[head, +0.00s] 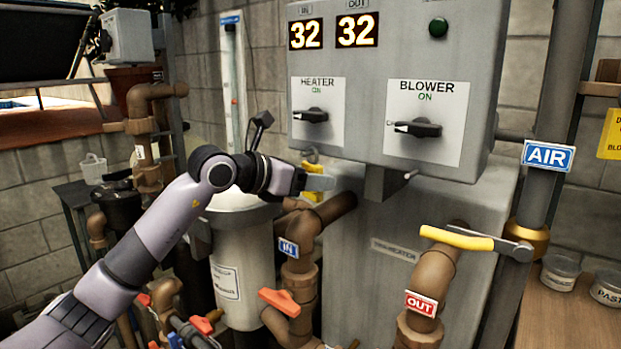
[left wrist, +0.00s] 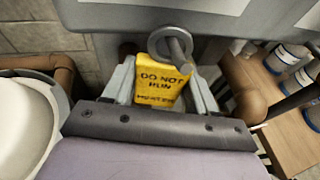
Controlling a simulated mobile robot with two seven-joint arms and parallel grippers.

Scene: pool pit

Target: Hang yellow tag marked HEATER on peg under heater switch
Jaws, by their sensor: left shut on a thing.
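The yellow tag (left wrist: 160,85) reads DO NOT RUN, with a smaller line below too blurred to read. My left gripper (left wrist: 165,92) is shut on it. A grey ring (left wrist: 158,45) stands at the tag's top edge, and a short grey peg (left wrist: 180,56) shows across its opening. I cannot tell for sure whether the ring hangs on the peg. In the head view, my left gripper (head: 318,182) is just below the control box, under the heater switch (head: 311,115). The tag (head: 311,168) is mostly hidden there by the fingers. My right gripper is out of view.
The control box (head: 375,95) overhangs the grey heater cabinet (head: 375,280). A blower switch (head: 418,128) has its own peg (head: 411,174) below it. Another yellow tag (head: 610,135) hangs at the right. Brown pipes (head: 335,212) and a pale filter tank (head: 242,265) crowd the space below my arm.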

